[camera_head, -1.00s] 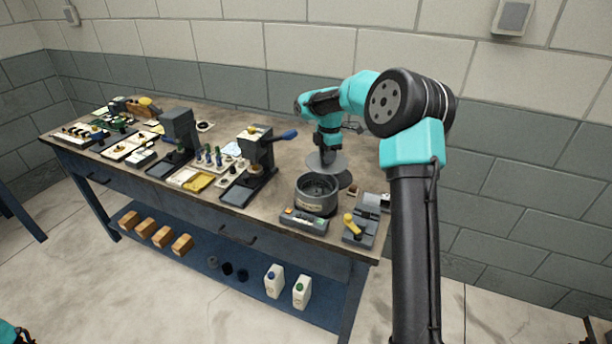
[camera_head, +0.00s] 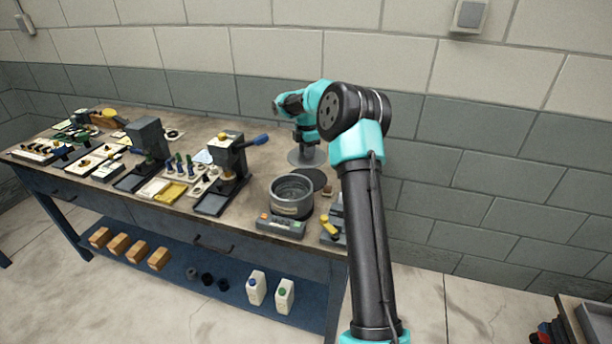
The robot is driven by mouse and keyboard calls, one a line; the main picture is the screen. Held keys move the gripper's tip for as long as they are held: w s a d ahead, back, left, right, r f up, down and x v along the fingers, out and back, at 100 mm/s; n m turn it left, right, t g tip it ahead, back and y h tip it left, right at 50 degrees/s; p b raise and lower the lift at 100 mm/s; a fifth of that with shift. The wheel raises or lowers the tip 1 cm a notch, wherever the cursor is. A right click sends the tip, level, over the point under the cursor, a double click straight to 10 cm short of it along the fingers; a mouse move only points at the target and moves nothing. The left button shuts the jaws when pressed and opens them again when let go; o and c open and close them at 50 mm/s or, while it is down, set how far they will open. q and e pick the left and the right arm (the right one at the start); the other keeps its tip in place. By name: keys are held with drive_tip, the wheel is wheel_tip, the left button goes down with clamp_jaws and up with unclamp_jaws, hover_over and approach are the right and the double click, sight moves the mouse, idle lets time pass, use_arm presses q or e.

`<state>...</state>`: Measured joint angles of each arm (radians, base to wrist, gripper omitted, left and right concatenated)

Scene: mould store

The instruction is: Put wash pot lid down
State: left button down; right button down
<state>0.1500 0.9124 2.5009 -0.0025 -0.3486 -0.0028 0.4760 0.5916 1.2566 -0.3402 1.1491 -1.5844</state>
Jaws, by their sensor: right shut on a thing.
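The wash pot (camera_head: 290,197) is a grey round pot, open at the top, near the right end of the workbench. Its lid (camera_head: 296,159) is a flat grey disc behind the pot. My right gripper (camera_head: 307,149) is shut on the lid from above; its fingertips are small and partly hidden. I cannot tell whether the lid touches the bench top. A dark round patch (camera_head: 318,180) lies on the bench between lid and pot, to the right. My left gripper is not in view.
A grey control box (camera_head: 281,226) stands in front of the pot. A grey device with a yellow handle (camera_head: 331,229) is to its right, partly behind my arm. A press with a blue lever (camera_head: 229,160) stands left.

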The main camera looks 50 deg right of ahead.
drive_tip(key=shift+f, duration=2)
drive_tip(key=shift+f, duration=2.5)
drive_tip(key=shift+f, duration=0.1)
drive_tip(key=c, duration=0.9)
unclamp_jaws()
drive_tip(key=shift+o, duration=0.2)
wheel_tip(320, 180, up, 12)
drive_tip(key=shift+r, duration=0.1)
